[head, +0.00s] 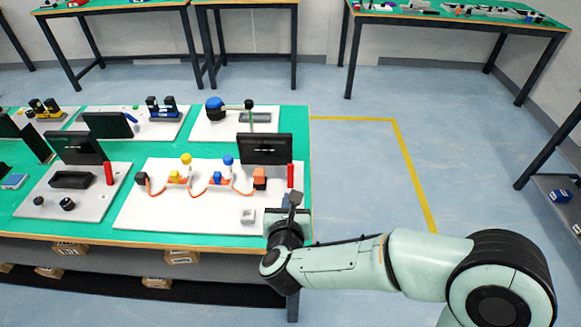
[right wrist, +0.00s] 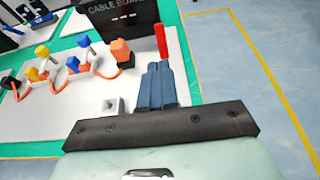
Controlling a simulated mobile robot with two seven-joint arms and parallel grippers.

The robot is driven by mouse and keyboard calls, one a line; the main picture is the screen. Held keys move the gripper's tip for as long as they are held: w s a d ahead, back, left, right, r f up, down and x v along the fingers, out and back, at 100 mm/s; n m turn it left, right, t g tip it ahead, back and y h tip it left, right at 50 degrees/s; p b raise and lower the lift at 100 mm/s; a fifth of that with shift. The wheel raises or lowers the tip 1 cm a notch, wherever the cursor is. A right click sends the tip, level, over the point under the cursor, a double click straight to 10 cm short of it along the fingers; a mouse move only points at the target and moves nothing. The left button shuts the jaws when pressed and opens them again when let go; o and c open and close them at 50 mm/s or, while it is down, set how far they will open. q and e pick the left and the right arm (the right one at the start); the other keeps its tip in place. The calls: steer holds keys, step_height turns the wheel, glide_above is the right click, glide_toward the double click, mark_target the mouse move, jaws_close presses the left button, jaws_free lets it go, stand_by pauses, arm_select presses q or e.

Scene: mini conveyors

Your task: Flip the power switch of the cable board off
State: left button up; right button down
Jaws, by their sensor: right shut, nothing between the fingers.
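The cable board (head: 150,215) is a white panel on the green table, and its black sign (right wrist: 118,14) reads CABLE BOARD in the right wrist view. An orange cable runs past yellow, blue and orange plugs to an orange block (head: 259,177). A small light-grey block (head: 248,215), perhaps the power switch, sits near the board's front right; it also shows in the right wrist view (right wrist: 114,106). A red upright cylinder (head: 290,175) stands at the board's right edge. My right gripper (head: 295,198) is shut and empty, above the board's right edge, right of the grey block. My left gripper is out of view.
Left of the board is another white panel (head: 40,203) with black knobs, a screen and a red cylinder. More panels stand behind. The table's right edge is close to my right gripper. Open blue floor with a yellow line (head: 410,165) lies to the right.

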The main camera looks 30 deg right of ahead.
mark_target(291, 170)
steer(key=x, duration=1.3)
steer(key=shift+w+f, duration=0.1)
steer(key=shift+w, duration=0.1)
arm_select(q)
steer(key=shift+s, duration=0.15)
arm_select(e)
steer(key=p, duration=0.1)
steer(key=w+d+g+p, duration=0.1)
steer(key=shift+r+y+p, duration=0.25)
steer(key=shift+y+p, duration=0.05)
steer(key=shift+y, duration=0.1)
steer(key=shift+w+p, duration=0.1)
steer(key=shift+p, duration=0.35)
steer(key=shift+f+g+p, duration=0.1)
steer(key=shift+g+p, duration=0.25)
steer(key=shift+g, duration=0.05)
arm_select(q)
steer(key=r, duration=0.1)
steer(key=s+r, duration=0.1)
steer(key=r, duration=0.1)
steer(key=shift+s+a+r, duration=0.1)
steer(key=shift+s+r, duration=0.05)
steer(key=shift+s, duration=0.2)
